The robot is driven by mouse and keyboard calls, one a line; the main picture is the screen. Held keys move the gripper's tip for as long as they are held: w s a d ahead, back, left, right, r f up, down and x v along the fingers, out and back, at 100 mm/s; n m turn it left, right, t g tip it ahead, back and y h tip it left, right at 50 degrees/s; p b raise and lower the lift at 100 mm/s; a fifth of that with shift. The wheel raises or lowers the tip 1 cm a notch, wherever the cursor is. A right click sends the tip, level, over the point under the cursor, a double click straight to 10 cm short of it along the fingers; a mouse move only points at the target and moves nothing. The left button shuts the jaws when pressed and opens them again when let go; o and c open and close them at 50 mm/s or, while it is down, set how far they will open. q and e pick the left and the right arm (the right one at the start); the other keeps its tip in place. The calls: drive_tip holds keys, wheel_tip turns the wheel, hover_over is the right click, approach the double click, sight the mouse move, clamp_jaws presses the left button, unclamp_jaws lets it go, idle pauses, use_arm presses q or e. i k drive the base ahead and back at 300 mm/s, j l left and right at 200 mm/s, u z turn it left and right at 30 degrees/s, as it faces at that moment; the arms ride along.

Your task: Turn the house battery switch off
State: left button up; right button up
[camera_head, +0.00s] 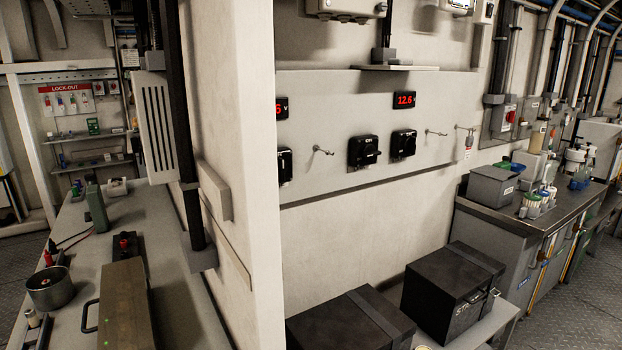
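A grey panel (340,110) on the white wall carries several black switches. One black switch (362,151) is near the panel's middle and another black switch (403,143) is just right of it. A third black switch (284,165) at the left is partly hidden by the wall's edge. Their small labels are too small to read, so I cannot tell which is the house battery switch or how each knob is set. A red display (405,100) above reads 12.6. A second red display (281,107) is cut off by the wall edge. Neither of my grippers is in view.
Metal hooks (323,151) stick out of the panel. Two black boxes, one at the right (454,285) and one at the left (350,325), stand below it. A wall end (240,130) juts out at the left. A cluttered bench (530,215) is at the right.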

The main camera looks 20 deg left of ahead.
sight(282, 167)
drive_tip(key=i+l+u, duration=0.15)
drive_tip(key=u, duration=0.25)
drive_tip(key=i+l+u, duration=0.25)
drive_tip(key=u, duration=0.15)
drive_tip(key=i+l+u, duration=0.25)
drive_tip(key=u, duration=0.15)
drive_tip(key=i+l, duration=0.1)
drive_tip(key=l, duration=1.05)
drive_tip(key=i+l, duration=0.15)
drive_tip(key=l, duration=0.45)
drive_tip(key=i+l, duration=0.1)
drive_tip(key=l, duration=0.5)
drive_tip(key=j+u, duration=0.05)
